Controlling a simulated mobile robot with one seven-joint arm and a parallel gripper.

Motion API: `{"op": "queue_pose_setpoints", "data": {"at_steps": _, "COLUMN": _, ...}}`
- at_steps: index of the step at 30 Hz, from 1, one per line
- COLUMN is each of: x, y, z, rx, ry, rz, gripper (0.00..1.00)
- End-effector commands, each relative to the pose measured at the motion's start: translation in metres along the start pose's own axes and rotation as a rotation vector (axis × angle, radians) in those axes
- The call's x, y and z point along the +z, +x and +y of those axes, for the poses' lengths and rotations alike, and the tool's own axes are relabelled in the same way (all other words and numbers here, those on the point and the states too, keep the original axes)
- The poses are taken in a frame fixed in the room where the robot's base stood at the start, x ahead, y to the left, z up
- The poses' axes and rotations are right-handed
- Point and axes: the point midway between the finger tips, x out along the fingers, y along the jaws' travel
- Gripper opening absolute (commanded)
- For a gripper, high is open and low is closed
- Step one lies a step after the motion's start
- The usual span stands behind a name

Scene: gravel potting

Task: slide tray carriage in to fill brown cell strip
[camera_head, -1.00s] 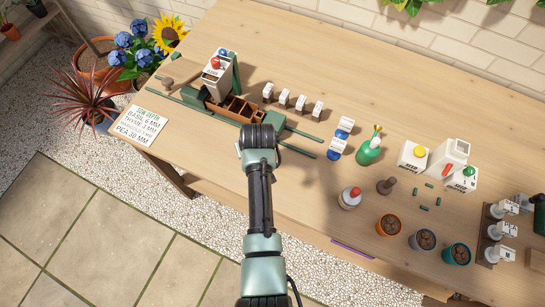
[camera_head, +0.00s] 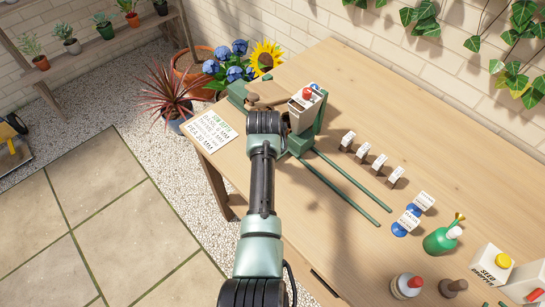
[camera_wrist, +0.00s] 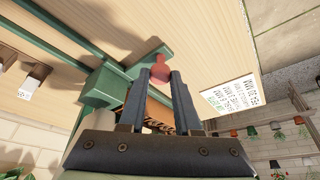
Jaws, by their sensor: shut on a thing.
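In the wrist view my gripper (camera_wrist: 164,80) is closed around a red knob (camera_wrist: 159,68), which seems to belong to the green tray carriage (camera_wrist: 104,88). Part of the brown cell strip (camera_wrist: 158,116) shows between the fingers. In the head view my wrist covers the fingertips, the knob and most of the carriage and strip. The white dispenser (camera_head: 302,116) with a red cap stands upright just right of my wrist, in its green frame. I cannot tell how the cells line up under it.
Two green rails (camera_head: 346,188) run bare to the right of the dispenser. A seed-depth sign (camera_head: 208,126) lies left of my wrist.

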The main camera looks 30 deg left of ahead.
Motion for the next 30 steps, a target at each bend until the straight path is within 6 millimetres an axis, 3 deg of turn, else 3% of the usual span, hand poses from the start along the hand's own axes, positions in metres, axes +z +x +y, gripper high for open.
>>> {"op": "queue_pose_setpoints", "data": {"at_steps": 8, "x": 0.001, "y": 0.000, "z": -0.001, "rx": -0.001, "ry": 0.000, "rz": -0.003, "gripper": 0.00}}
{"op": "queue_pose_setpoints", "data": {"at_steps": 9, "x": 0.001, "y": 0.000, "z": -0.001, "rx": -0.001, "ry": 0.000, "rz": -0.003, "gripper": 0.37}}
{"op": "queue_pose_setpoints", "data": {"at_steps": 13, "x": 0.001, "y": 0.000, "z": 0.000, "rx": -0.001, "ry": 0.000, "rz": -0.002, "gripper": 0.61}}
{"op": "queue_pose_setpoints", "data": {"at_steps": 23, "x": 0.000, "y": -0.001, "z": 0.000, "rx": 0.000, "ry": 0.000, "rz": -0.001, "gripper": 0.61}}
{"op": "queue_pose_setpoints", "data": {"at_steps": 30, "x": -0.001, "y": -0.022, "z": 0.000, "rx": 0.000, "ry": 0.000, "rz": 0.002, "gripper": 0.61}}
